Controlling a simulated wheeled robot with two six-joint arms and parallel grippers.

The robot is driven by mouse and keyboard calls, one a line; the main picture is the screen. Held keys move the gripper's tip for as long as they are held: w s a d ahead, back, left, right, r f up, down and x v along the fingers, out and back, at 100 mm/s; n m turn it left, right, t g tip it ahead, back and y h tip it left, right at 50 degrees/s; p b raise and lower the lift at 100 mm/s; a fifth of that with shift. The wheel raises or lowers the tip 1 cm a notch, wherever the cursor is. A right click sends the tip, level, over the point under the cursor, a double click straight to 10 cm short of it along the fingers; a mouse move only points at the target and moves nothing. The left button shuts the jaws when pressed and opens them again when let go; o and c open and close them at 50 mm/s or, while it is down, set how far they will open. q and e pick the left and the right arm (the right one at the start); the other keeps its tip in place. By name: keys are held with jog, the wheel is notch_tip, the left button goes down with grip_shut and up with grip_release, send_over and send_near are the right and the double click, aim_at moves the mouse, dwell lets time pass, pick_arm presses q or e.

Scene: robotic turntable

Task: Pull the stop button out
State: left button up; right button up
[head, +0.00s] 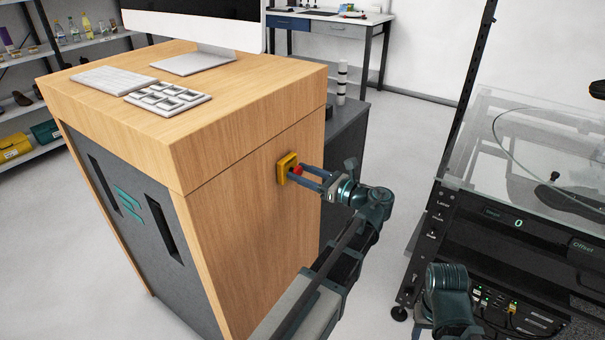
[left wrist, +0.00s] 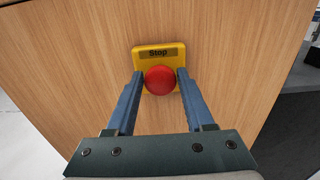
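The stop button is a round red knob (left wrist: 160,80) on a yellow plate (left wrist: 159,53) labelled "Stop", fixed to the wooden side of a cabinet. In the head view the yellow plate (head: 285,170) faces right and the red knob (head: 297,171) stands out from it. My left gripper (head: 304,175) points at the plate, with its two blue fingers apart, one on each side of the knob. In the left wrist view the fingertips (left wrist: 160,72) flank the knob closely. I cannot tell whether they touch it. My right gripper is not in view.
The wooden cabinet (head: 255,215) carries a keyboard (head: 112,79), a key panel (head: 167,98) and a monitor on top. A black rack (head: 510,262) with a clear cover stands at the right. A desk and shelves stand behind. Grey floor shows between cabinet and rack.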

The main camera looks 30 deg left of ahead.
pick_arm(q)
grip_shut()
